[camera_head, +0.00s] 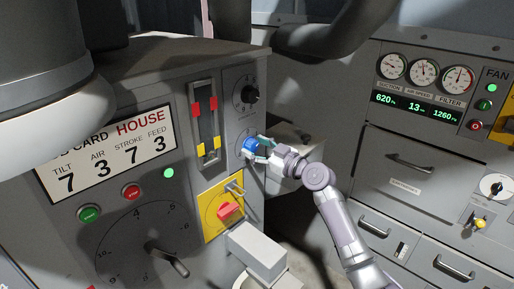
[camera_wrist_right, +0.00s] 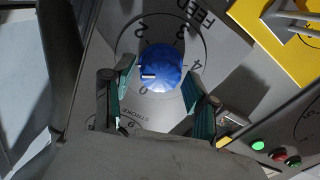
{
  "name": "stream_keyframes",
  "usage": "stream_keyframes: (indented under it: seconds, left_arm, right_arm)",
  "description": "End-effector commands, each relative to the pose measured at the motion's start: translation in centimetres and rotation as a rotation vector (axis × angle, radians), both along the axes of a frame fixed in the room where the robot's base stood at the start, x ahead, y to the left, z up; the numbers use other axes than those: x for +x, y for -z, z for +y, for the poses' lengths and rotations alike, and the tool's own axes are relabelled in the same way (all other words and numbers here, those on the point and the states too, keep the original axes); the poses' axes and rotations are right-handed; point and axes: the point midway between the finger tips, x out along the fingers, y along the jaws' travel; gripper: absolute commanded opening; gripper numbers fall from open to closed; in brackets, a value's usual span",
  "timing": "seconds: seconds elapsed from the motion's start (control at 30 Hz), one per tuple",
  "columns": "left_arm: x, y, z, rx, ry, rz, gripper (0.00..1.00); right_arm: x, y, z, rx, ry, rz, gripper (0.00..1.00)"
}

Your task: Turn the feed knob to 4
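The feed knob (camera_wrist_right: 162,68) is round and blue, on a grey dial marked FEED. A short white mark on the knob points left in the right wrist view, between the printed 0 and 2. The printed 4 (camera_wrist_right: 195,65) lies at its right. In the head view the knob (camera_head: 249,146) is on the machine's narrow panel. My right gripper (camera_wrist_right: 158,76) has its teal fingers on either side of the knob, apparently with small gaps. It also shows in the head view (camera_head: 262,149). My left gripper is not in view.
A card (camera_head: 110,152) shows TILT 7, AIR 3, STROKE 7, FEED 3. A black knob (camera_head: 249,94) is above the blue one. A yellow plate (camera_head: 211,207) with a red switch (camera_head: 229,211) is below. A grey cabinet (camera_head: 400,137) with gauges stands at the right.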

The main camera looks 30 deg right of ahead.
Motion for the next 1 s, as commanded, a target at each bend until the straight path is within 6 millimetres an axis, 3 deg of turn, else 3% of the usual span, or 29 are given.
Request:
stream_keyframes:
  seconds: [0.03,0.27,0.67,1.0]
  left_arm:
    - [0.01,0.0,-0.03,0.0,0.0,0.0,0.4]
    - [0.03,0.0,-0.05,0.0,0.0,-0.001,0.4]
    - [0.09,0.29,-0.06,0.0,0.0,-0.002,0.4]
    - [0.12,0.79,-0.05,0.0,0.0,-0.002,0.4]
  right_arm:
    - [-0.02,0.0,-0.02,0.0,0.0,0.0,0.44]
    - [-0.02,0.01,-0.02,0.0,0.0,0.0,0.07]
    - [-0.04,0.07,-0.05,0.077,-0.001,0.028,0.07]
    - [0.0,0.07,-0.14,0.335,-0.001,0.118,0.07]
